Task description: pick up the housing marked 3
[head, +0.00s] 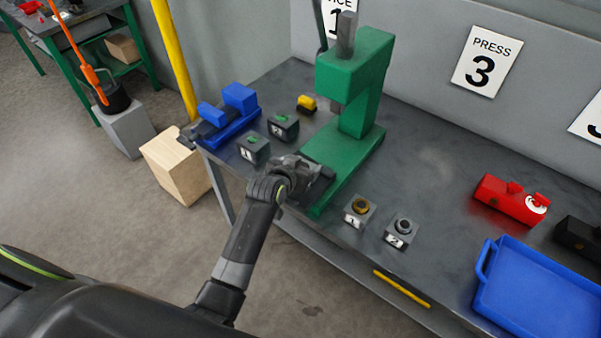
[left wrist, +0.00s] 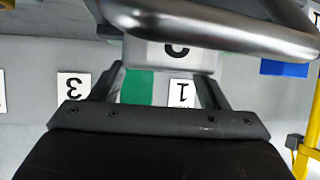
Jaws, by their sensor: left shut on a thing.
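My left gripper (head: 318,176) is at the foot of the green press, near the table's front edge. In the left wrist view its fingers (left wrist: 165,76) are shut on a pale grey block (left wrist: 190,62) with a dark rounded mark. The mark is only partly visible, so I cannot read it for sure. A grey curved metal part crosses above the mark. In the head view the gripper hides the held block. My right gripper is not in view. Housings marked 1 (head: 253,149) and 2 (head: 283,126), with green tops, stand left of the press.
The green press (head: 352,75) rises close behind the gripper. Right of it stand ring-topped blocks marked 1 (head: 358,210) and 2 (head: 402,232). A blue fixture (head: 228,118), yellow part (head: 306,104), red part (head: 508,200) and blue tray (head: 483,265) also occupy the table.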

